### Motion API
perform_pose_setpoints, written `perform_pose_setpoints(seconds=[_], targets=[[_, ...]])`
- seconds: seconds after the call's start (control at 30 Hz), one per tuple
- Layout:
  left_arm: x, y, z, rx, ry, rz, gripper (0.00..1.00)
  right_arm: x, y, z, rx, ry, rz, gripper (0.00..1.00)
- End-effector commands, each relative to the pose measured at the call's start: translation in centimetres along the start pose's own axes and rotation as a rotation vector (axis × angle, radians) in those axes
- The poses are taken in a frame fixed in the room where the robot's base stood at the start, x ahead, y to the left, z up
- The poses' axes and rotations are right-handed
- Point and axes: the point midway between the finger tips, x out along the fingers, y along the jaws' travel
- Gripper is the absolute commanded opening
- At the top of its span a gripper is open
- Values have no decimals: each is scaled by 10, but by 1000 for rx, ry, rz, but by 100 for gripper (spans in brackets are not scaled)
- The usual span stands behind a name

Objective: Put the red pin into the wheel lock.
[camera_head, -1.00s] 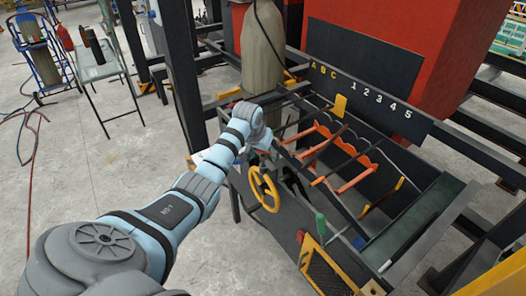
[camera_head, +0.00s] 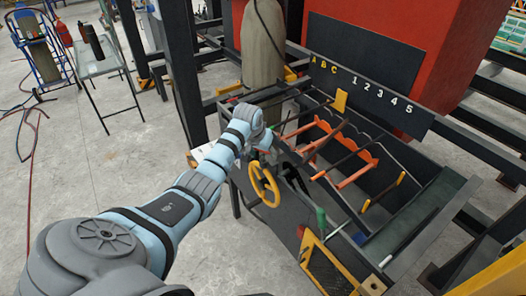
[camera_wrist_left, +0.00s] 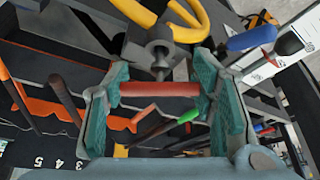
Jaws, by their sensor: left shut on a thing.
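In the left wrist view my left gripper (camera_wrist_left: 160,92) is shut on the red pin (camera_wrist_left: 158,88), which lies crosswise between its green-padded fingers. The grey wheel lock (camera_wrist_left: 158,50) is just beyond the pin, at the hub side of the yellow wheel (camera_wrist_left: 188,22). The pin looks apart from the lock's opening; the exact gap is hard to tell. In the head view the yellow wheel (camera_head: 253,178) is on the front of the dark bench, just below my left wrist. My left gripper's fingers and the pin are mostly hidden there. My right gripper is not in view.
The dark bench holds orange racks (camera_head: 357,176) with rods across them. A green handle (camera_head: 321,219) stands at its front. A blue-handled tool (camera_wrist_left: 250,38) and a green-handled tool (camera_wrist_left: 187,116) show near the gripper.

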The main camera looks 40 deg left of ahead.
Motion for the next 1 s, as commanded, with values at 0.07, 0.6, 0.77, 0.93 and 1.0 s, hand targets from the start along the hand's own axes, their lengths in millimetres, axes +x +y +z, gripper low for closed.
perform_pose_setpoints(seconds=[0.07,0.6,0.77,0.93,1.0], targets=[[2,0,1,0,0,0,22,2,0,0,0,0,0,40],[15,0,7,0,0,0,22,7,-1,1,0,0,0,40],[17,0,8,0,0,0,55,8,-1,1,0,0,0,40],[17,0,8,0,0,0,75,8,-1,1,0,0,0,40],[17,0,8,0,0,0,75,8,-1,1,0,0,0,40]])
